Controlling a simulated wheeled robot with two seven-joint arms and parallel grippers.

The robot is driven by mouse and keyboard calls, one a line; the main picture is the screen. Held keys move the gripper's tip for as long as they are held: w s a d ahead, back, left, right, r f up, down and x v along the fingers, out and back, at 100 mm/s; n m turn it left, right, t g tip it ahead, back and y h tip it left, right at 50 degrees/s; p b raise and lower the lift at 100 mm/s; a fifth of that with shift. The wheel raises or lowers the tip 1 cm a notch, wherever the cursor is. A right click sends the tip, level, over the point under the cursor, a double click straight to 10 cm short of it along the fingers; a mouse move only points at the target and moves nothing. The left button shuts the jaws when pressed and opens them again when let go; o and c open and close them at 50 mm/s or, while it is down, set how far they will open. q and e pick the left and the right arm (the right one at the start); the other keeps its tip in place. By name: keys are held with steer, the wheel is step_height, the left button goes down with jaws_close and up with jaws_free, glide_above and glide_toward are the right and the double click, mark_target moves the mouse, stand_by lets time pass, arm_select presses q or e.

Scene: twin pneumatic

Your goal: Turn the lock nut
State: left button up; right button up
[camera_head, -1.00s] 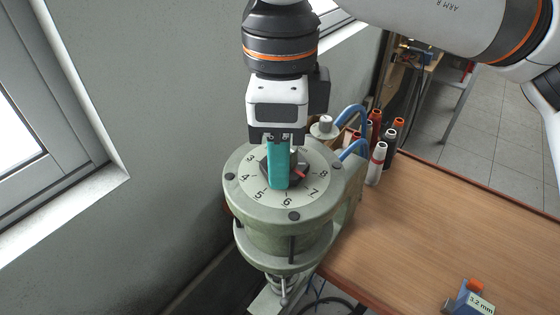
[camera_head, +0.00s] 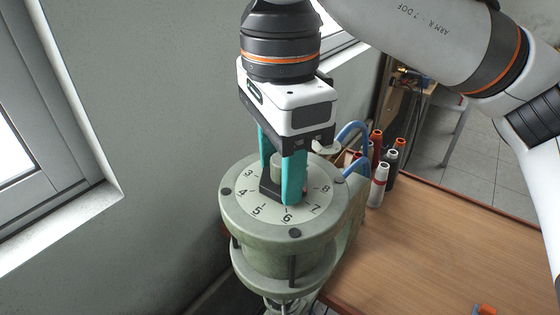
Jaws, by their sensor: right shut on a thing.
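A round grey-green pneumatic unit (camera_head: 232,212) has a pale dial face with printed numbers, of which 3 to 8 show. At the dial's centre is the dark lock nut (camera_head: 269,191), partly hidden by the fingers, with a short grey-green post (camera_head: 277,166) standing above it. My right gripper (camera_head: 279,186) comes down from above with teal fingers, one on the left and one at the front right. It is shut on the lock nut, with the post between the fingers. The far fingertip is hidden. My left gripper is not in view.
A wooden table (camera_head: 450,250) lies to the right, mostly clear. Several spools (camera_head: 379,185) stand at its back left corner beside blue hoses (camera_head: 350,133). An orange-topped item (camera_head: 486,310) is cut off at the bottom edge. A grey wall and window are on the left.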

steer(key=shift+r, duration=0.1)
steer(key=o, duration=1)
step_height(320, 180, up, 12)
